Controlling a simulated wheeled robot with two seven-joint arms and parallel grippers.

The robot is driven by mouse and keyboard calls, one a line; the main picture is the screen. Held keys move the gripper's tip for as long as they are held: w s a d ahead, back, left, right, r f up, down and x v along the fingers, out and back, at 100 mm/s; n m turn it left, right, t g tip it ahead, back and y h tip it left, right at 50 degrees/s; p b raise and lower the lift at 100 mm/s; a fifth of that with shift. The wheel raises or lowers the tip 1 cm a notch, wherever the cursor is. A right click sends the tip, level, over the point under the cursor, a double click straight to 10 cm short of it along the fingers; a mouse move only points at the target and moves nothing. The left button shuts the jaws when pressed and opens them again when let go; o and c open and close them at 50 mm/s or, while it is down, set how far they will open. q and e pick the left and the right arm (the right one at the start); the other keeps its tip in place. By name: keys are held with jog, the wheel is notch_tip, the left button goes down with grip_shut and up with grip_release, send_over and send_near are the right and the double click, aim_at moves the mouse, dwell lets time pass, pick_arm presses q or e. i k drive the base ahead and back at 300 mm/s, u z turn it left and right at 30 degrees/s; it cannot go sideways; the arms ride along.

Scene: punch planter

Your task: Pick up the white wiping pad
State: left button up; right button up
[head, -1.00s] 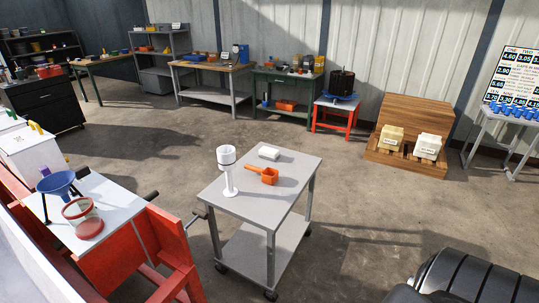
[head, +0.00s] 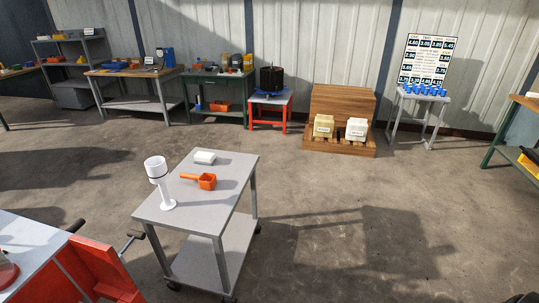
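The white wiping pad (head: 204,157) is a small white block lying near the back edge of the grey cart's top (head: 225,172). An orange scoop (head: 206,181) lies just in front of it, apart from it. A white upright cylinder on a stand (head: 158,180) stands at the cart's left side. Neither of my grippers shows in the head view.
The red frame with a white top (head: 30,245) stands at the lower left, with a crank handle (head: 130,240) between it and the cart. Workbenches (head: 135,75) line the back wall. A wooden step stand (head: 340,105) holds two boxes. Floor right of the cart is clear.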

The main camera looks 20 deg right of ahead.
aim_at(203, 157)
jog(key=z, duration=1.3)
jog(key=i, duration=3.5)
jog(key=u, duration=3.55)
